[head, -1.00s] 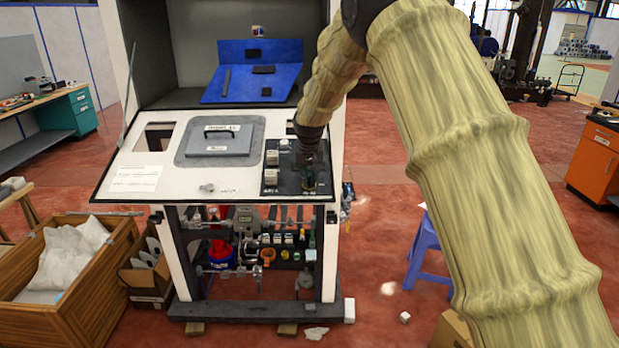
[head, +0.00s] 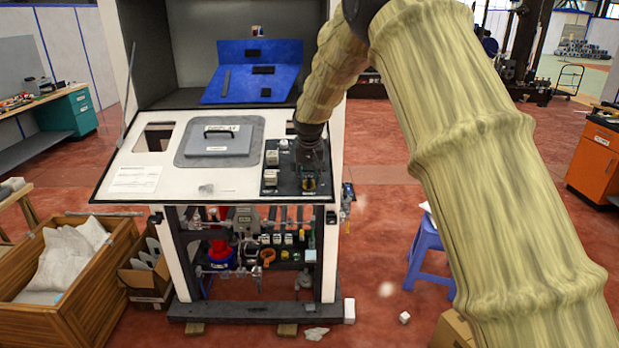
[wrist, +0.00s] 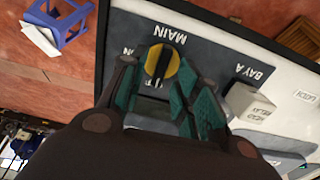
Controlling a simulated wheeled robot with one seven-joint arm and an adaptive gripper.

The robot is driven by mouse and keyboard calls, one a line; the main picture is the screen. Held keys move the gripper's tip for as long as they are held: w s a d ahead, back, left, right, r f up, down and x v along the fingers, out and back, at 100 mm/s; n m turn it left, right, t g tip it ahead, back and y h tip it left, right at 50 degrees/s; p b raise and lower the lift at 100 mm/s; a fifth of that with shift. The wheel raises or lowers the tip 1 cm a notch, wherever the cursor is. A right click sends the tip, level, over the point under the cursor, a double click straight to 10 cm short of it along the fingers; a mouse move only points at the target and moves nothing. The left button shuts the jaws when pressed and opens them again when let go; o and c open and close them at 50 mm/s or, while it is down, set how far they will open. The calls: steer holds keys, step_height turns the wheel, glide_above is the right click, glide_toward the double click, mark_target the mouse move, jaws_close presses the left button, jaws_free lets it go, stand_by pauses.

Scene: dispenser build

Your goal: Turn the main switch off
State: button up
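The main switch is a round yellow knob with a black bar handle (wrist: 161,65), beside the upside-down "MAIN" label in the wrist view. Its bar runs roughly toward that label. A letter "N" shows at its left; the rest of that label is hidden. In the head view the yellow switch (head: 309,184) sits at the front right of the dark panel. My gripper (wrist: 152,92) is open, with one teal finger to each side of the knob's near side, and holds nothing. In the head view my gripper (head: 311,162) is just behind and above the switch; its fingers are hard to make out.
White block-like controls, one labelled as a relay (wrist: 248,101), stand close to the right finger in the wrist view. The dark panel (head: 285,188) is set in the white bench top (head: 190,182), near its front edge. A grey lidded hatch (head: 222,160) lies left of it.

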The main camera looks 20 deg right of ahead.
steer(key=v, duration=1.1)
steer(key=shift+f, duration=0.1)
